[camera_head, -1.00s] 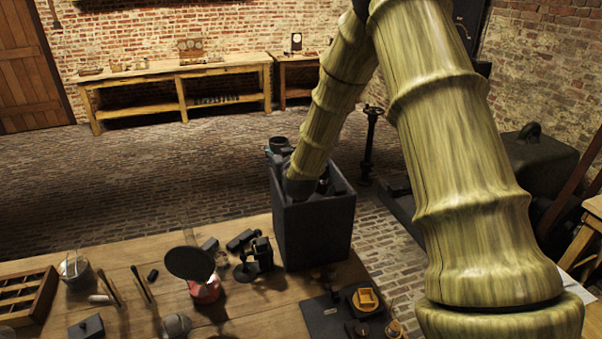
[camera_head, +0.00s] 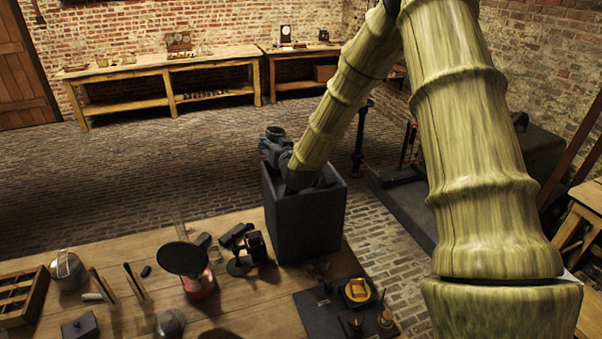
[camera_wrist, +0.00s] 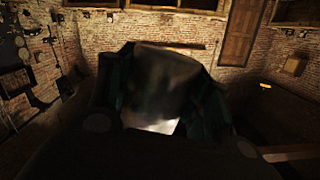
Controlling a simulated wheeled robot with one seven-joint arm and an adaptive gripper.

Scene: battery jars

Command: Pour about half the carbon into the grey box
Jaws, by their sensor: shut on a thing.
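The grey box (camera_head: 308,222) is a tall, dark, open-topped box at the back right edge of the wooden table in the head view. My arm comes down over its rim, and its wrist end is at the opening. In the wrist view my gripper (camera_wrist: 163,92) is shut on a dark, blurred container (camera_wrist: 165,72) that fills the middle of the picture. A pale patch shows just below it. I cannot see the carbon, or whether any is leaving the container.
A slotted wooden tray (camera_head: 22,297) lies at the left. Open brick floor lies beyond.

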